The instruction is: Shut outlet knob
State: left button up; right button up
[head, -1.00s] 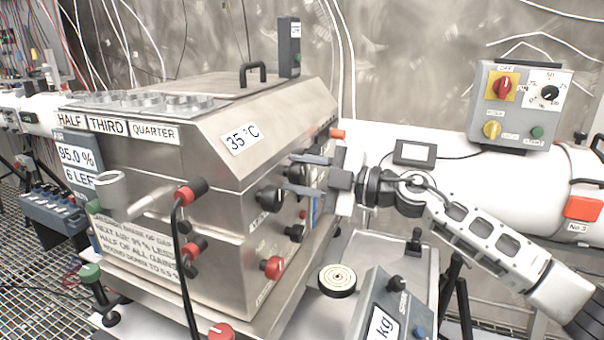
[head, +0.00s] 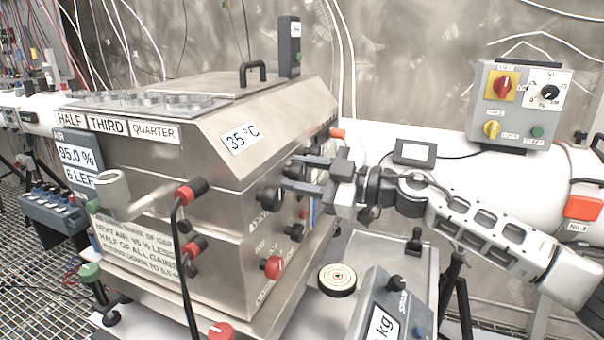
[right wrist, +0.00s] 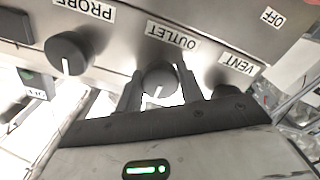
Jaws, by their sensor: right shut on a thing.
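The outlet knob (right wrist: 158,76) is a round dark knob with a white pointer mark, under the OUTLET label (right wrist: 172,35) on a steel panel in the right wrist view. In the head view my right gripper (head: 289,173) reaches from the right to the side of the steel box (head: 215,165); the fingers largely hide the outlet knob there. My left gripper is not in view.
The probe knob (right wrist: 69,54) and the vent knob (right wrist: 226,90) flank the outlet knob. Below the gripper sit a red knob (head: 273,267) and a scale (head: 385,285) with a round target plate. A control box (head: 520,105) stands at the right.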

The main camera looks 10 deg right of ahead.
jog(key=o, duration=1)
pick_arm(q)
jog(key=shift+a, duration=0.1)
pick_arm(e)
jog(key=shift+d, duration=0.1)
pick_arm(q)
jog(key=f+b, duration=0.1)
jog(key=b, duration=0.1)
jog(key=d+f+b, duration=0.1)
jog(key=b, duration=0.1)
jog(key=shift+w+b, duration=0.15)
jog(key=shift+b, duration=0.25)
pick_arm(e)
jog(key=v, duration=1.5)
jog(key=shift+s+d, duration=0.25)
jog(key=shift+s, duration=0.1)
